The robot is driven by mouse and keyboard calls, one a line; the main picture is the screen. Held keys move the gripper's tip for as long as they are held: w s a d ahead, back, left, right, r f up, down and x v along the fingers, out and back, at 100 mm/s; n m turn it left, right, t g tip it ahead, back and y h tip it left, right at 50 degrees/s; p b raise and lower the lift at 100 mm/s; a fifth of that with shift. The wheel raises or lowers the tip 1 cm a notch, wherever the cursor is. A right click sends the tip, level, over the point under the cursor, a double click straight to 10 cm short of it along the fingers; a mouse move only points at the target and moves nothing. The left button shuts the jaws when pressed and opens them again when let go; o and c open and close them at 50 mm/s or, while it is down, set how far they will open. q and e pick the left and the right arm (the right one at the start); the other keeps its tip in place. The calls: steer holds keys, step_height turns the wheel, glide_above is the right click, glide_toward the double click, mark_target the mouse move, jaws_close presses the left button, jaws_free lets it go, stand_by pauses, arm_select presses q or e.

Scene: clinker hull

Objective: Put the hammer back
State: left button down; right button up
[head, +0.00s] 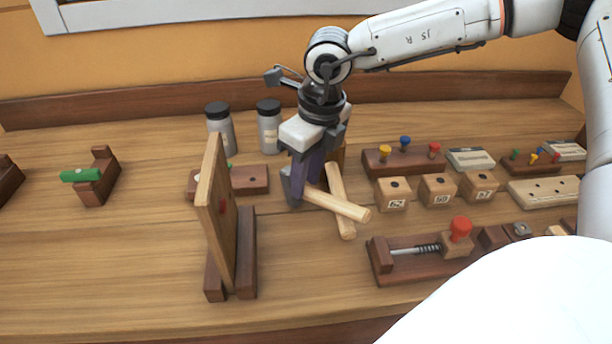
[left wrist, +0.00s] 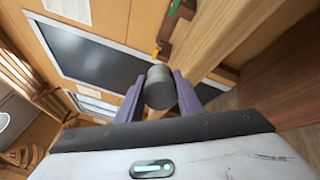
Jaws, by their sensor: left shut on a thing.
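A grey piece (head: 291,186) is at the fingertips, partly hidden.
Two black-capped jars (head: 221,130) (head: 268,128) stand behind. A red-knobbed clamp (head: 420,252) and several blocks and pegged racks (head: 403,160) are at right. Bench at front left is clear.

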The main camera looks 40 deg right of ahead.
mark_target(314, 190)
steer(key=shift+o, duration=0.4)
steer(key=shift+r, duration=0.45)
step_height(314, 190, up, 11)
steer(key=s, duration=0.2)
steer(key=shift+d, duration=0.25)
